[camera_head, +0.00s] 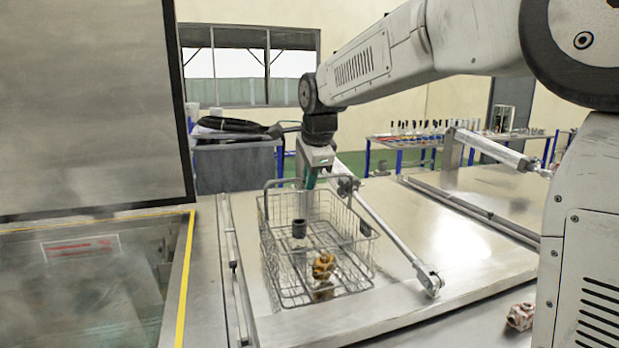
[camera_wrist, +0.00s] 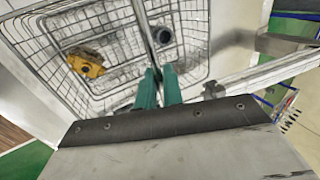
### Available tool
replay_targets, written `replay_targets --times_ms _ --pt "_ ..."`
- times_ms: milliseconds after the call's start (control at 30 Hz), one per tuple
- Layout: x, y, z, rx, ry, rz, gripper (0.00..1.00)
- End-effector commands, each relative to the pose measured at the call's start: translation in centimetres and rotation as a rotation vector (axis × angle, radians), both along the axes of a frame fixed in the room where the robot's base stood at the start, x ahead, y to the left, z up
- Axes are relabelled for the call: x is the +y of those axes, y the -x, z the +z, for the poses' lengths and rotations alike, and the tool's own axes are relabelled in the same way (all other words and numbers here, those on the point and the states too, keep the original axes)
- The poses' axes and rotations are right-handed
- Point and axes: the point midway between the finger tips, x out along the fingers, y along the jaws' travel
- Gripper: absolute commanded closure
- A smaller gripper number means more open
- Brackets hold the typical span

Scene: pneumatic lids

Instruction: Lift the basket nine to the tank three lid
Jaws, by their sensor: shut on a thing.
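The wire basket (camera_head: 325,297) is in the middle of the head view, upright over a closed flat steel tank lid (camera_head: 460,250). I cannot tell whether its bottom touches the lid. A brass-yellow part (camera_head: 323,265) and a dark cylinder (camera_head: 299,228) are in it; the wrist view also shows the yellow part (camera_wrist: 86,62) and the cylinder (camera_wrist: 163,36). My gripper (camera_head: 311,180) is above the basket, its green fingers shut on the basket's handle bar. The wrist view shows the fingers (camera_wrist: 158,78) at that bar. No number is readable on basket or lid.
A piston strut (camera_head: 395,235) runs along the lid just right of the basket. At left is an open tank (camera_head: 90,280) with its lid (camera_head: 85,110) raised. A small reddish-white part (camera_head: 520,316) lies at lower right. A tool table (camera_head: 430,140) stands behind.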

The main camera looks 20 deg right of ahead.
Motion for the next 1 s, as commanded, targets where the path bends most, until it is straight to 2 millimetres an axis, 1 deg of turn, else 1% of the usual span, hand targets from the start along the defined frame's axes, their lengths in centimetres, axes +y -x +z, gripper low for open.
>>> replay_targets --times_ms 67,667,867,900,967,1000 --pt "0.0 0.0 0.2 -0.005 0.000 0.000 1.00" --pt "0.0 -0.1 -0.8 -0.006 0.000 0.000 1.00" --pt "0.0 -0.1 -0.8 -0.006 0.000 0.000 1.00" --pt "0.0 -0.1 -0.8 -0.006 0.000 0.000 0.89" --pt "0.0 -0.1 -0.8 -0.005 0.000 0.000 0.72" --pt "0.0 -0.1 -0.8 -0.005 0.000 0.000 0.66"
